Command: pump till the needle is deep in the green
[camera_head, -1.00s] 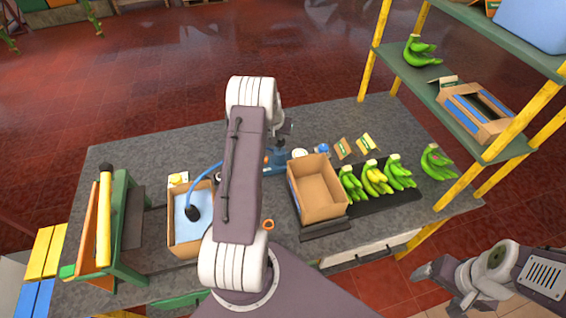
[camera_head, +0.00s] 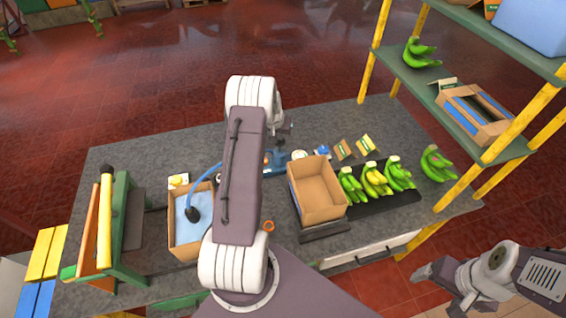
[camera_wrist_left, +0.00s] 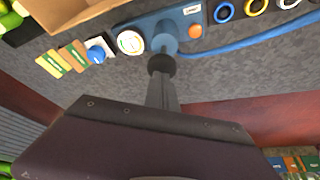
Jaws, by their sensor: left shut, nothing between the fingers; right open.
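The blue pump (camera_head: 279,158) stands on the grey bench, partly hidden behind my left arm in the head view. In the left wrist view its base (camera_wrist_left: 190,31) carries an upright blue cylinder with a black knob (camera_wrist_left: 161,64) on top. The round gauge (camera_wrist_left: 130,41) is beside the cylinder; its needle is too small to read. My left gripper (camera_wrist_left: 162,82) is shut and empty, its tips right at the black knob; I cannot tell whether they touch. My right gripper (camera_head: 438,290) is open and empty at the lower right, away from the bench.
A blue hose (camera_head: 203,176) runs left to a box (camera_head: 176,240) with a blue pad. An open cardboard box (camera_head: 318,190) and banana bunches (camera_head: 373,179) are to the right. A blue knob (camera_wrist_left: 97,53) is beside the gauge. A yellow-legged shelf (camera_head: 440,97) stands at the right.

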